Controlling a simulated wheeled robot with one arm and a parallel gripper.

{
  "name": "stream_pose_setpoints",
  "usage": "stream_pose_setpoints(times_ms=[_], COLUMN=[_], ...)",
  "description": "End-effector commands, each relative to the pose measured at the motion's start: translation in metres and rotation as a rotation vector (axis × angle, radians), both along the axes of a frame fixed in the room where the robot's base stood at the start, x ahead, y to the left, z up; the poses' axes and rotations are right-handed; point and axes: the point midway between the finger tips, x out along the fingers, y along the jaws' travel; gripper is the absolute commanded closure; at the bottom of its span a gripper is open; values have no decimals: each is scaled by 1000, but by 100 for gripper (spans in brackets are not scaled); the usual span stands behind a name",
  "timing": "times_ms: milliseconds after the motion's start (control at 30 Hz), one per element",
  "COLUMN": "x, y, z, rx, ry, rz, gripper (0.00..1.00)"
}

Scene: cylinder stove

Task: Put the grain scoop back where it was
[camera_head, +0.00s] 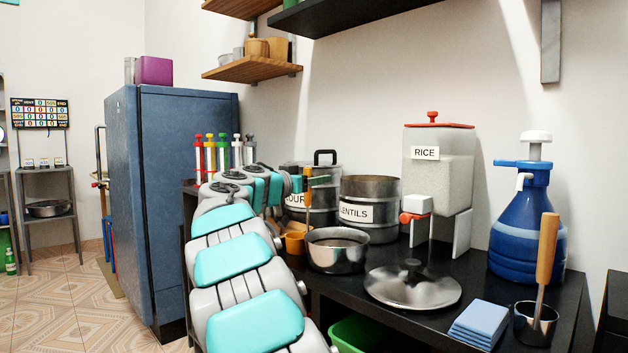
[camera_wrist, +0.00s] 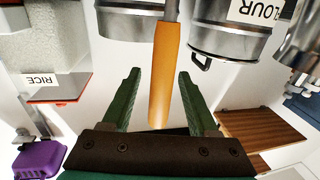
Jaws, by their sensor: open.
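An upright tool with an orange-brown handle (camera_wrist: 164,85) and a grey metal shaft (camera_wrist: 172,10) stands between the fingers of my gripper (camera_wrist: 157,76) in the wrist view. My gripper is open, with a finger on each side of the handle and a visible gap at the left finger. In the head view the handle (camera_head: 308,215) shows in front of the flour and lentils pots. The tool's lower end is hidden, so I cannot tell its shape. Another wooden handle (camera_head: 547,248) rises from a small metal cup (camera_head: 536,325) at the counter's front right.
A saucepan (camera_head: 337,252), lid (camera_head: 412,286), lentils pot (camera_head: 370,207), flour pot (camera_head: 325,180) and orange cup (camera_head: 295,243) crowd the counter near my gripper. The rice dispenser (camera_head: 438,165), blue jug (camera_head: 528,230) and folded blue cloth (camera_head: 478,322) stand further right.

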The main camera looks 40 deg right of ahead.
Motion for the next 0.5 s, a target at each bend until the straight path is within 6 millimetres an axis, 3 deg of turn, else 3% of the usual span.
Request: stream_pose_setpoints(times_ms=[233,500], x=[0,-14], y=[0,51], z=[6,3], rx=[1,-4], ry=[1,0], rz=[0,0], gripper=[40,40])
